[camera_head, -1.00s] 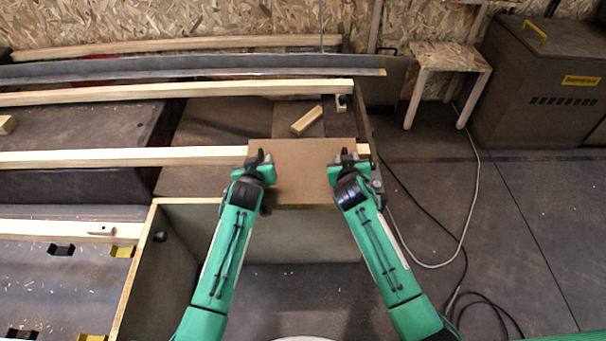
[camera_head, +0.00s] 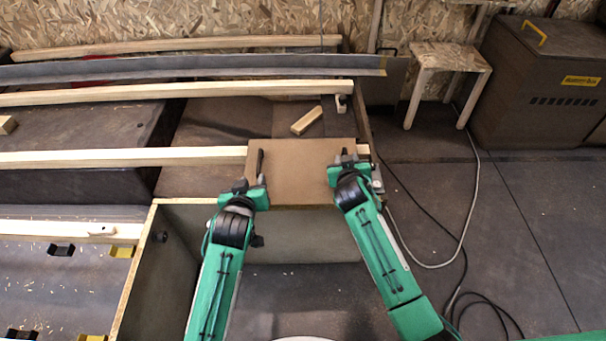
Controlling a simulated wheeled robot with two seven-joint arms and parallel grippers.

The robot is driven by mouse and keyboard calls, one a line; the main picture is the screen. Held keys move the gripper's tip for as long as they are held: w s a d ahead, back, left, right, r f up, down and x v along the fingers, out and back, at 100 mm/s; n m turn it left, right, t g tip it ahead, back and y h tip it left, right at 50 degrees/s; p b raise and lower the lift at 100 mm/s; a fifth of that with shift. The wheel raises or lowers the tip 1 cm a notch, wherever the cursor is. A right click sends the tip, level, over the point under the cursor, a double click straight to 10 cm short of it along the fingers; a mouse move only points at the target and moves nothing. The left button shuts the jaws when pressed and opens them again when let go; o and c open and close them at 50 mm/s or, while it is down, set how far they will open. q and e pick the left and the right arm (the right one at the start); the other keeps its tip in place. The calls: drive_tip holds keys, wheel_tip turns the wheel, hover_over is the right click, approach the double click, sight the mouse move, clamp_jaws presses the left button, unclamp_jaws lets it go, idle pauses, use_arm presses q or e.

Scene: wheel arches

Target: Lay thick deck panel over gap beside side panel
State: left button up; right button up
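A brown rectangular deck panel (camera_head: 300,178) lies flat across the middle of the frame, over the end of a pale wooden beam (camera_head: 120,157) and by the top of a grey box-like panel structure (camera_head: 285,238). My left gripper (camera_head: 251,172) is at the panel's left edge, with its fingers spread: one dark finger lies over the panel and the other is just left of it. My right gripper (camera_head: 347,159) is at the panel's right part, its fingertips over the surface; whether they grip it is too small to tell. The panel hides what is directly beneath it.
A small wood block (camera_head: 306,120) lies behind the panel. More long beams (camera_head: 180,92) run across the left and back. A wooden stool (camera_head: 450,58) and a brown cabinet (camera_head: 545,85) stand at the right. Cables (camera_head: 460,235) lie on the otherwise clear right floor.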

drive_tip(key=v, duration=1.1)
drive_tip(key=shift+s+a+r, duration=0.1)
drive_tip(key=shift+s+r, duration=0.05)
drive_tip(key=shift+s, duration=0.2)
use_arm(q)
drive_tip(key=o, duration=1.3)
drive_tip(key=shift+c, duration=0.2)
drive_tip(key=p+v, duration=0.4)
drive_tip(key=v, duration=0.2)
drive_tip(key=shift+p, duration=0.35)
use_arm(e)
drive_tip(key=shift+r, duration=2.35)
